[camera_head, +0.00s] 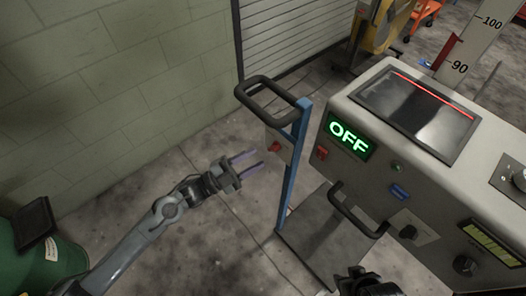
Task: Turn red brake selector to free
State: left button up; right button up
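A small red selector (274,147) sits on a grey plate fixed to the blue post stand. Another small red control (321,152) is on the left end of the grey console's front, below the green OFF display (348,136). The frame does not show which one is the brake selector, and no position labels are readable. My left gripper (258,160) is open and empty, its two fingers pointing right toward the post stand, a little short of the red selector in the picture. My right gripper (366,284) shows only partly at the bottom edge; its fingers cannot be made out.
The blue post stand (291,170) has a dark loop handle on top. The grey console (440,190) fills the right side, with a dark bar handle (352,212), knobs and a blue switch. A green drum (50,255) stands lower left. A block wall is behind; floor between is clear.

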pick_arm(q)
jog(key=shift+p+v, duration=0.35)
jog(key=shift+v, duration=2.5)
